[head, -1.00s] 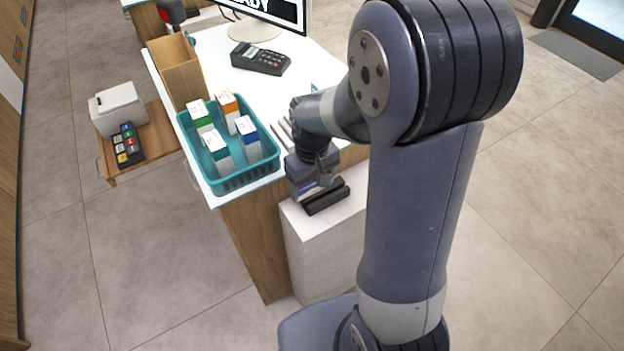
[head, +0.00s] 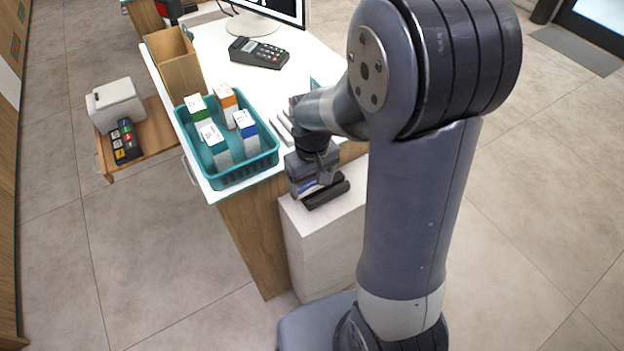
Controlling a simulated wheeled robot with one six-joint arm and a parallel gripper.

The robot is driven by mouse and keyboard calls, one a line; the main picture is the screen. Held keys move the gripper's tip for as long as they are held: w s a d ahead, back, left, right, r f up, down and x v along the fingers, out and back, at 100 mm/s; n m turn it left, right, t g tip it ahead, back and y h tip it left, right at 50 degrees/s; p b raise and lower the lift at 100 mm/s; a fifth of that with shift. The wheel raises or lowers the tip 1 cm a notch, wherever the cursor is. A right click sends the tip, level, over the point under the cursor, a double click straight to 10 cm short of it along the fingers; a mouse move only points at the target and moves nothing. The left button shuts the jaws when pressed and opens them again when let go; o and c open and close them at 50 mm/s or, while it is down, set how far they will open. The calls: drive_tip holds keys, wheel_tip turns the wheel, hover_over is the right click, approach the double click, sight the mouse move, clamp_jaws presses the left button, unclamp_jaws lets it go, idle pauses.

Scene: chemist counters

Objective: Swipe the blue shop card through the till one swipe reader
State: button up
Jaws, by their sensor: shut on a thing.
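My gripper (head: 312,181) points down over the white pedestal beside the counter. It is shut on the blue shop card, of which only a thin blue and white strip (head: 308,188) shows under the jaws. The black swipe reader (head: 327,194) lies on top of the pedestal, right at the jaws. The card is close against the reader, but I cannot tell whether it is inside the slot. My gripper hides part of the reader.
A teal basket (head: 232,179) with several small boxes stands on the white counter, left of my gripper. Behind are a cardboard-coloured box (head: 177,72), a card terminal (head: 258,53) and a monitor (head: 283,8). A keypad (head: 126,141) and white printer (head: 117,103) sit on a side shelf.

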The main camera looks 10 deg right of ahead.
sight(342, 174)
drive_tip(key=shift+f, duration=0.2)
drive_tip(key=shift+f+b, duration=1.05)
drive_tip(key=shift+f, duration=0.2)
drive_tip(key=shift+w+d, duration=0.2)
drive_tip(key=shift+d, duration=0.45)
drive_tip(key=shift+w+d, duration=0.25)
drive_tip(key=shift+d, duration=0.45)
drive_tip(key=shift+w+d, duration=0.2)
drive_tip(key=shift+d, duration=0.45)
drive_tip(key=shift+w+d, duration=0.2)
drive_tip(key=shift+d, duration=0.45)
drive_tip(key=shift+w+d, duration=0.25)
drive_tip(key=shift+d, duration=0.45)
drive_tip(key=shift+w+d, duration=0.2)
drive_tip(key=shift+d, duration=0.45)
